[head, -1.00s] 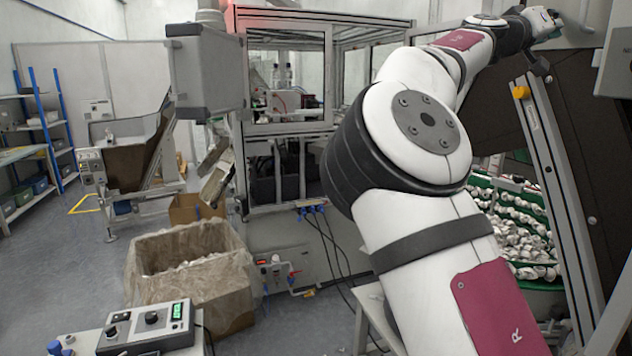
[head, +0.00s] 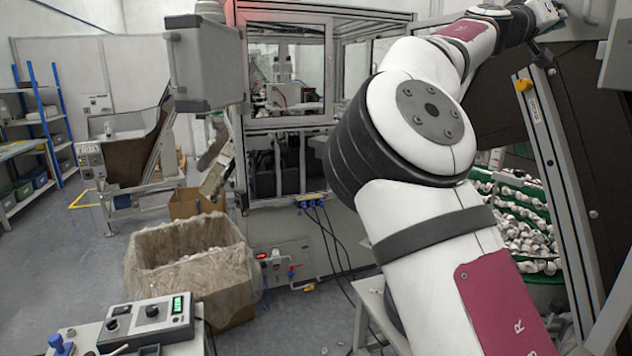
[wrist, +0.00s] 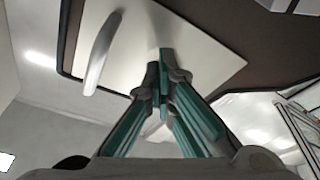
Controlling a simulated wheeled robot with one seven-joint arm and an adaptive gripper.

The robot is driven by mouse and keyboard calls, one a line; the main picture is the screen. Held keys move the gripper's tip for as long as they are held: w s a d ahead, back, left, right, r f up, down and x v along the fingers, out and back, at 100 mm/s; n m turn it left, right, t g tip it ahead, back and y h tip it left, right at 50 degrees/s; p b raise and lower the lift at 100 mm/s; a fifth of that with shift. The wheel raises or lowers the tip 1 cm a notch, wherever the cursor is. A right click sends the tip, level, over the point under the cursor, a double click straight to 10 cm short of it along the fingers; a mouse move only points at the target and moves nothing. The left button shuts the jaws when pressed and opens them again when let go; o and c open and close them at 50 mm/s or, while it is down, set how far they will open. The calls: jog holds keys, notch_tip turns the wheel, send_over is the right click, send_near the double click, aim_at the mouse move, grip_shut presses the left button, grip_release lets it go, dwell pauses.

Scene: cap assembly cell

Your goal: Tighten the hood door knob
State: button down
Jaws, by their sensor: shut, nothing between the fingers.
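A small orange-yellow knob (head: 523,85) sits on the grey edge frame of the open dark hood door, at the right in the head view. I cannot tell for sure that it is the hood door knob. My arm reaches up past it, its wrist end above and to the right. My gripper (wrist: 160,58) shows in the wrist view with teal-padded fingers, tips together and empty. Behind the tips is a pale panel (wrist: 205,65) with a curved light handle (wrist: 101,55) to their left. Whether the fingertips touch the panel cannot be told. No knob is clear in the wrist view.
The dark hood door panel (head: 585,130) stands close at the right. Green conveyor trays (head: 520,215) of white parts lie beneath. A glazed machine cabinet (head: 285,120) stands behind my arm. A lined carton (head: 190,260) and a control box (head: 150,320) are at the left, with open floor beyond.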

jog(key=shift+w+f+b, duration=0.2)
jog(key=shift+f+b, duration=0.1)
jog(key=shift+b, duration=0.15)
jog(key=shift+w+f, duration=0.2)
jog(key=shift+w, duration=0.05)
jog(key=shift+w+f+b, duration=0.15)
jog(key=shift+b, duration=0.35)
jog(key=shift+w+a+b, duration=0.15)
jog(key=shift+w+b, duration=0.25)
jog(key=shift+b, duration=0.15)
jog(key=shift+f, duration=0.1)
jog(key=s+a, duration=0.2)
jog(key=a, duration=0.3)
jog(key=shift+a+f+b, duration=0.3)
jog(key=shift+a+b, duration=0.05)
jog(key=shift+b, duration=0.05)
dwell(0.4)
